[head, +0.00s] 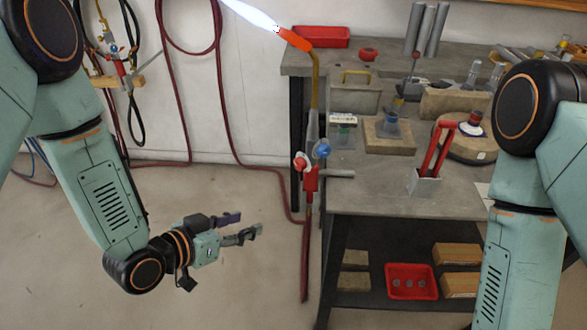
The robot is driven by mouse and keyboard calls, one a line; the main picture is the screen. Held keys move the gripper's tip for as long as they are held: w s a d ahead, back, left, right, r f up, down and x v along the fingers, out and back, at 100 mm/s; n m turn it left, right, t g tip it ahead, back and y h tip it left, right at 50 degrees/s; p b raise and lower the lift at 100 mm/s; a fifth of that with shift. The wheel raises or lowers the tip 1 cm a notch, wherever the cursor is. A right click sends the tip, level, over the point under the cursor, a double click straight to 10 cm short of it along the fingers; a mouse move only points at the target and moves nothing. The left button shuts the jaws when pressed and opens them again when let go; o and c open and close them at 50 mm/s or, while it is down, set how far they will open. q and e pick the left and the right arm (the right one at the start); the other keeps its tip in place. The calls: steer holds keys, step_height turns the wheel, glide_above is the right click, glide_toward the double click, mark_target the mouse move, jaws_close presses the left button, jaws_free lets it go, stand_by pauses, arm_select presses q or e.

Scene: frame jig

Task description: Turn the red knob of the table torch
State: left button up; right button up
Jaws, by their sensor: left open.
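The table torch stands upright at the left front edge of the workbench, with a brass neck (316,80) and a red tip throwing a bright blue-white flame (250,14). Its red knob (300,163) is on the left of the torch body, and a blue knob (322,150) is on the right. My left gripper (250,229) is open and empty, below and to the left of the red knob, well apart from it, with its fingers pointing right. My right arm shows at the right edge, but its gripper is out of the picture.
The grey workbench (375,190) holds a red tray (320,37), red-handled tool (436,150), blocks and metal tubes. A lower shelf holds a red tray (411,268) and boxes. Dark red hoses (239,120) hang on the wall behind. The floor around my left gripper is clear.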

arm_select(q)
step_height(320, 180, up, 5)
steer(key=w+d+m+t+h, duration=0.1)
steer(key=w+d+m+h, duration=0.1)
steer(key=h, duration=0.1)
steer(key=m+t+h, duration=0.1)
steer(key=m+h, duration=0.1)
steer(key=h, duration=0.1)
glide_toward(297, 166)
steer(key=x, duration=0.7)
steer(key=shift+d+f, duration=0.1)
steer(key=shift+d, duration=0.1)
steer(key=shift+w+d, duration=0.15)
steer(key=shift+w, duration=0.3)
steer(key=shift+s+d, duration=0.1)
